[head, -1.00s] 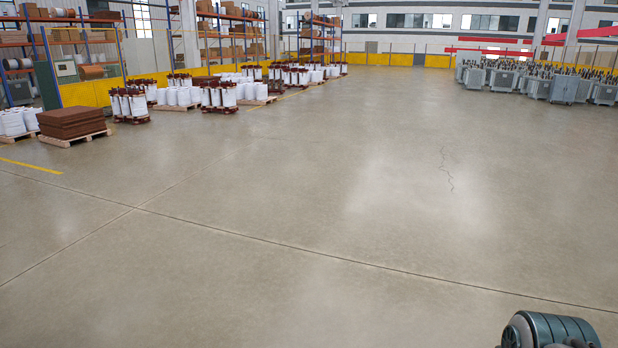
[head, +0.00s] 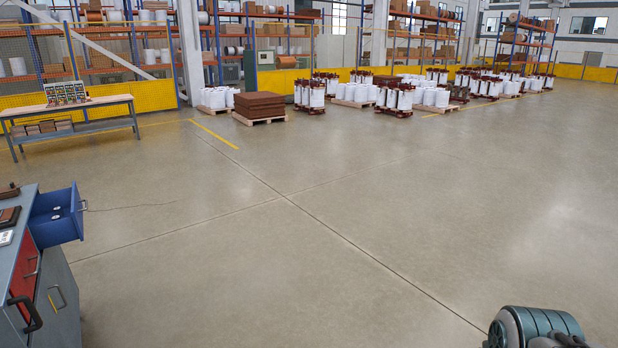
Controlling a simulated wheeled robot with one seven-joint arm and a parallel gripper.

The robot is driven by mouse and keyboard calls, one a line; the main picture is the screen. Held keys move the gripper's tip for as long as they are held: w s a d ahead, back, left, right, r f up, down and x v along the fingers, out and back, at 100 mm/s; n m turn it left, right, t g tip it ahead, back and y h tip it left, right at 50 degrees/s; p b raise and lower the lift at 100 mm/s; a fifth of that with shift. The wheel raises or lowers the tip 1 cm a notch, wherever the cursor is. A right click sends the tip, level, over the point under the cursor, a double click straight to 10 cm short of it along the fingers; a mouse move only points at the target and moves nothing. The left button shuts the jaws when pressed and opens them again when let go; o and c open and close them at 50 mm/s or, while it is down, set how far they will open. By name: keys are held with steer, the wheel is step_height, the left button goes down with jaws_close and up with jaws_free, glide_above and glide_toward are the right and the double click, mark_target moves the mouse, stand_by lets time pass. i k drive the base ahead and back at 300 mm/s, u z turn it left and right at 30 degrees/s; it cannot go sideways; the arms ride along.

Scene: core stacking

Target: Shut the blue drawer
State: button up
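The blue drawer (head: 57,217) stands open at the left edge of the head view. It is pulled out of a grey cabinet (head: 52,309) toward the right, and a handle shows on its front. Small round light items lie inside it. A red drawer front (head: 24,274) with a dark handle is on the cabinet's near side. My gripper is not in view; only a rounded dark green part of my own body shows at the bottom right, far from the drawer.
A workbench (head: 72,105) with small items stands behind the cabinet. Pallets with brown sheets (head: 260,107) and white coils (head: 404,97) line the back before yellow barriers and shelving. The floor (head: 330,220) between is wide and clear.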

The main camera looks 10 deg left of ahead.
mark_target(46, 233)
steer(key=u, duration=0.95)
steer(key=i, duration=1)
steer(key=u, duration=1.15)
steer(key=i, duration=1.1)
steer(key=u, duration=0.05)
